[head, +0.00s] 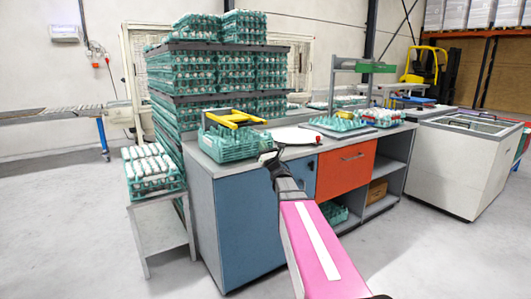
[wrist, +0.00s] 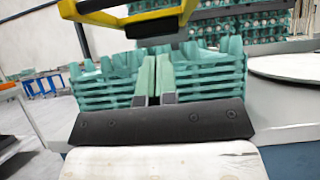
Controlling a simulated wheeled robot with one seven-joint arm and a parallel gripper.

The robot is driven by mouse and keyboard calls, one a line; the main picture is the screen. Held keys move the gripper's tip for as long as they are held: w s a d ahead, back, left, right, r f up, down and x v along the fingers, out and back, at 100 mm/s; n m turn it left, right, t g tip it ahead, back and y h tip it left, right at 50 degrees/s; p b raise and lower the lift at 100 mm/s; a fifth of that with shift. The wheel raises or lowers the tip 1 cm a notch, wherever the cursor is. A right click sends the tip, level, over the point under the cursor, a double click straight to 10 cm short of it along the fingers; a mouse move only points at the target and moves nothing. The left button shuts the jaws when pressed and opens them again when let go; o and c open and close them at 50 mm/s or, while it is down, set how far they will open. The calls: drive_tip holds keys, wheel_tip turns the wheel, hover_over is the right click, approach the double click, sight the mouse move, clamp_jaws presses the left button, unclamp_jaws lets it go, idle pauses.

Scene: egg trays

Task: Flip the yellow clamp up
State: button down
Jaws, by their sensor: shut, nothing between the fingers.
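The green trays (wrist: 105,95) stand behind my fingers. My gripper (wrist: 154,77) is shut and empty, its two pale green fingers side by side, below the yellow bar and apart from it in the picture. In the head view my gripper (head: 270,157) is at the right side of the stack.
A tall stack of filled egg trays (head: 215,80) stands behind the counter (head: 205,172). A white round plate (head: 294,136) lies right of the clamp. More green trays (head: 340,124) sit farther right. A small side table (head: 161,198) holds trays at the left.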

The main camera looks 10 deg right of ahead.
drive_tip(key=w+a+r, duration=0.1)
drive_tip(key=w+r, duration=0.3)
drive_tip(key=r, duration=0.2)
drive_tip(key=shift+a, duration=0.2)
drive_tip(key=shift+r, duration=0.15)
